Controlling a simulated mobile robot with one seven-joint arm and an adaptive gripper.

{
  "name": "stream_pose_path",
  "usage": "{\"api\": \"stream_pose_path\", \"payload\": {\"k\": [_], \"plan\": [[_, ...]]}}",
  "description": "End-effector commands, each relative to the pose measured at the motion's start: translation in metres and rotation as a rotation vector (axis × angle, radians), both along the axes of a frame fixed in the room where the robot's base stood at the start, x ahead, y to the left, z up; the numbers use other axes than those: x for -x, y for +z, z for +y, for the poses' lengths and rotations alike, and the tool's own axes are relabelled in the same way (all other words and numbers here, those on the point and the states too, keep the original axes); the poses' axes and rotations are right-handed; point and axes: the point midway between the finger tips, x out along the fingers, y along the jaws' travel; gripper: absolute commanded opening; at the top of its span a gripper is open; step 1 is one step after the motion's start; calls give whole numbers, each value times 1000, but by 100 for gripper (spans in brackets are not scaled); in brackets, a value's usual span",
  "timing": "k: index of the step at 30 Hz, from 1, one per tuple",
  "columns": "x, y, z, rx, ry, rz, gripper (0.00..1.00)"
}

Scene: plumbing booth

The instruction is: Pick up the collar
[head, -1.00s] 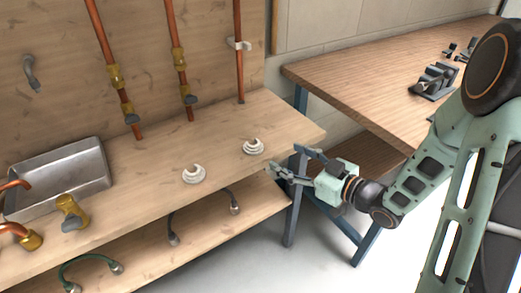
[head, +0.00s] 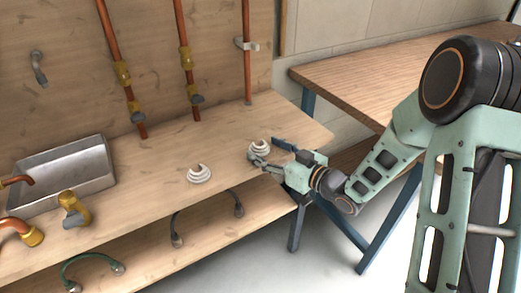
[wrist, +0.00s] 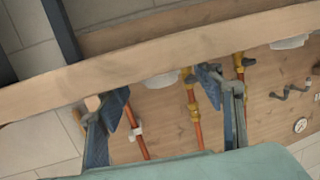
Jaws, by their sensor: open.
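Two white stepped, ring-like collars stand on the wooden bench. The right collar (head: 260,146) is near the bench's right end, and the left collar (head: 199,174) is further along the front. My gripper (head: 263,149) is open at the front edge by the right collar, its fingers spread to either side of that collar in the picture. In the wrist view a white collar (wrist: 162,79) shows between the open fingers (wrist: 165,89), partly cut off by the bench edge. The other collar (wrist: 290,43) is off to the right. Contact cannot be told.
The bench (head: 150,190) has a metal sink (head: 65,175) and brass valve (head: 73,208) at left. Copper pipes (head: 187,60) rise at the back. Hoses (head: 176,220) lie on the lower shelf. A wooden table (head: 370,80) stands at right.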

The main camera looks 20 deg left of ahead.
Motion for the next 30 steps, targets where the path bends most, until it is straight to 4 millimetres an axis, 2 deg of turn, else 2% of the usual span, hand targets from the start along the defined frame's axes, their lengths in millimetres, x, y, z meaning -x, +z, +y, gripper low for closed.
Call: {"api": "stream_pose_path", "payload": {"k": [8,18,30], "plan": [[-1,0,3,0,0,0,60],[-1,-1,3,1,0,0,25],[-2,5,4,0,0,-1,24]]}}
